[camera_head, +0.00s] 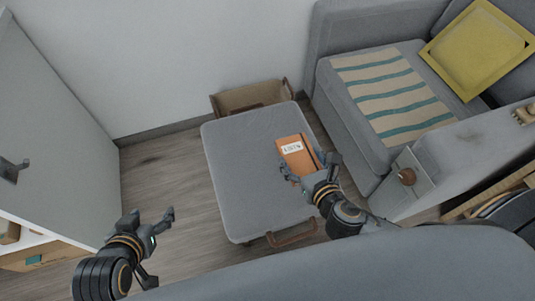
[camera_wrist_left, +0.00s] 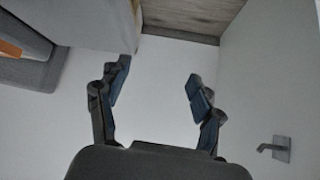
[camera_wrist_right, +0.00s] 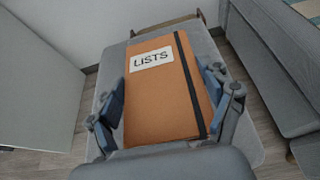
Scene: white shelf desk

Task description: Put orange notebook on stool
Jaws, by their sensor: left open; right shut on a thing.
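The orange notebook (camera_head: 296,153) has a white label and a dark elastic band. In the right wrist view its label (camera_wrist_right: 150,59) reads LISTS. My right gripper (camera_head: 309,172) is shut on the notebook, with fingers (camera_wrist_right: 168,100) on both sides of it. The notebook is over the grey cushioned stool (camera_head: 240,180); I cannot tell whether it touches the top. My left gripper (camera_head: 150,222) is open and empty, left of the stool over the floor. Its spread fingers also show in the left wrist view (camera_wrist_left: 155,85).
A brown box (camera_head: 252,97) stands behind the stool by the wall. A grey sofa (camera_head: 350,110) with a striped blanket (camera_head: 392,92) and yellow cushion (camera_head: 478,50) is at the right. A white desk panel (camera_head: 50,130) stands at the left. Wooden floor (camera_head: 160,180) is clear between panel and stool.

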